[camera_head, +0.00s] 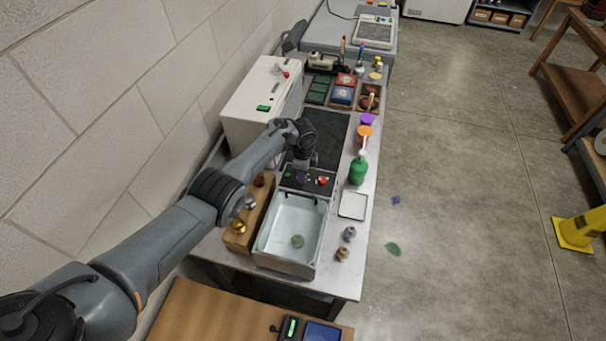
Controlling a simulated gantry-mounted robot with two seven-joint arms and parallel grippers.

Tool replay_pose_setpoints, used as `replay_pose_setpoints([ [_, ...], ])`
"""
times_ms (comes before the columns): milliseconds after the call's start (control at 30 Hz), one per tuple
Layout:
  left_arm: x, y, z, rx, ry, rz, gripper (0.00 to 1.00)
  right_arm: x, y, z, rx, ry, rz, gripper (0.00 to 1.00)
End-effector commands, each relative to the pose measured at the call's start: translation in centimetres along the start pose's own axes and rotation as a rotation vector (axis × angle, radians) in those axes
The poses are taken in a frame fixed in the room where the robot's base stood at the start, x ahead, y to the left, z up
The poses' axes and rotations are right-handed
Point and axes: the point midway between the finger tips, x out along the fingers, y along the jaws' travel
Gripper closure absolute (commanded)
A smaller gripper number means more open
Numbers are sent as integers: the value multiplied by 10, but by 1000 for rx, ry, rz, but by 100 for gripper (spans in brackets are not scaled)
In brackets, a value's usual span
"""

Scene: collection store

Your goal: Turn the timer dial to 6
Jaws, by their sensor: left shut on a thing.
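A dark control panel (313,188) stands at the back edge of a pale water bath (291,225). The panel has a red knob (322,181) on its right and a small green spot on its left. My left gripper (303,171) points down at the middle of this panel, left of the red knob. It is shut on a part there, which appears to be the timer dial. The fingers hide the dial, and its numbers and pointer cannot be read. My right gripper is not in view.
A wooden block with brass knobs (239,227) stands left of the bath. A green bottle (358,170) and a white tray (353,205) are to its right. A white cabinet (260,105) stands behind my arm by the wall. Small weights (348,234) sit near the table's right front.

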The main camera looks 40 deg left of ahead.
Motion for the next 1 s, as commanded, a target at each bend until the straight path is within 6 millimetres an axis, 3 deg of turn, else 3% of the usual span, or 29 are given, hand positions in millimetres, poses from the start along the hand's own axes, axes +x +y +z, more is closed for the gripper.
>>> replay_pose_setpoints([
  [600,1,-1,0,569,0,-2,100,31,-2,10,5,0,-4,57],
  [1000,-1,-1,-1,795,0,-2,100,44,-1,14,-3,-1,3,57],
])
